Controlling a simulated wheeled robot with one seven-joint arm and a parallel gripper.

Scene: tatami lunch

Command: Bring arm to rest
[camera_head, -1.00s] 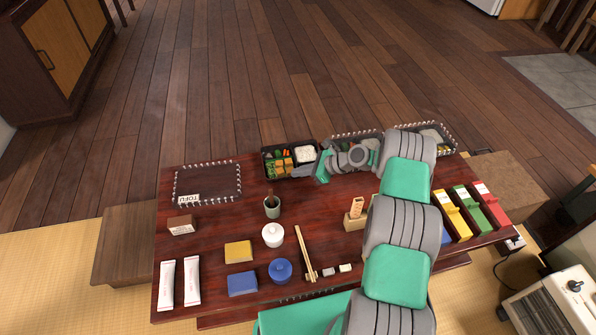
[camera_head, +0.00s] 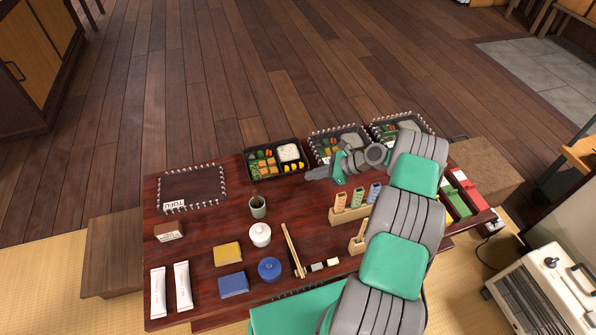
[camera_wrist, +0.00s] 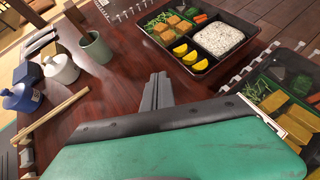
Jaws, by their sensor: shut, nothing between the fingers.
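My gripper (camera_head: 322,173) is shut and empty above the dark red table (camera_head: 220,256), just in front of the bento boxes. In the wrist view its closed grey fingers (camera_wrist: 157,92) point over bare table, with an open bento box (camera_wrist: 196,38) beyond them. That bento box (camera_head: 277,160) holds rice, greens and orange and yellow pieces. My green and grey arm stretches from the bottom of the head view over the table's right part and hides some of it.
Two more bento boxes (camera_head: 337,143) (camera_head: 399,128) stand along the far edge. A small cup (camera_head: 258,207), a white pot (camera_head: 260,235), a blue pot (camera_head: 269,269), chopsticks (camera_head: 294,250) and a wooden holder (camera_head: 350,214) stand nearby. A heater (camera_head: 548,291) is at right.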

